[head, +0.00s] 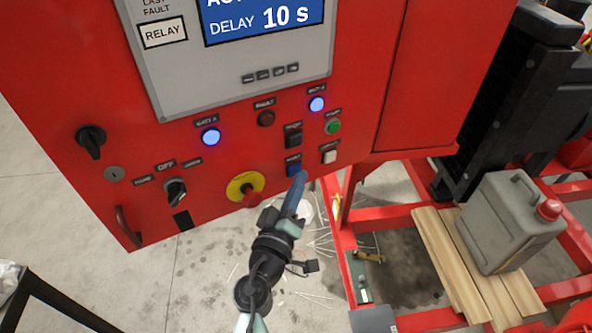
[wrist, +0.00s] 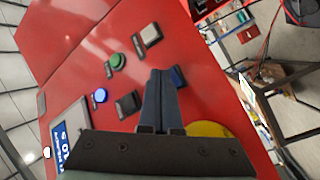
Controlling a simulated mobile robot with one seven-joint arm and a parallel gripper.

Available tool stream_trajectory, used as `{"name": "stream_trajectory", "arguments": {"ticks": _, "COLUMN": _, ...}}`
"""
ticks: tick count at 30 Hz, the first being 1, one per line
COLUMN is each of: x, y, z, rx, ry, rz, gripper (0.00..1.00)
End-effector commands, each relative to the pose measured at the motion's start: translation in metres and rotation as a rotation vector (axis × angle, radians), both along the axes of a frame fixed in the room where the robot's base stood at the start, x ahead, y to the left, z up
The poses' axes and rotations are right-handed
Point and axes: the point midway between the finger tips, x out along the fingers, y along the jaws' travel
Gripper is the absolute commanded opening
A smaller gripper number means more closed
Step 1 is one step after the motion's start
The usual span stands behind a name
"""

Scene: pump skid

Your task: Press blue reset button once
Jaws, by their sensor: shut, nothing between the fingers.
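In the wrist view the blue button (wrist: 177,76) shows just right of my fingertips (wrist: 163,72). The fingers are shut with nothing between them. Whether the tips touch the button or the panel cannot be told.
A grey jerrycan (head: 505,225) stands on planks at right.

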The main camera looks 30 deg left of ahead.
Motion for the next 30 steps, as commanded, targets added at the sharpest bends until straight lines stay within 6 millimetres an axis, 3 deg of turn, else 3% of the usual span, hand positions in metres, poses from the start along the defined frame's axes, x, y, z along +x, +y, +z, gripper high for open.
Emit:
{"name": "stream_trajectory", "arguments": {"ticks": 14, "x": -0.005, "y": -0.008, "z": -0.001, "rx": 0.001, "ry": 0.001, "rz": -0.001, "gripper": 0.0}}
{"name": "stream_trajectory", "arguments": {"ticks": 30, "x": -0.033, "y": -0.046, "z": -0.001, "rx": 0.0, "ry": 0.001, "rz": -0.002, "gripper": 0.0}}
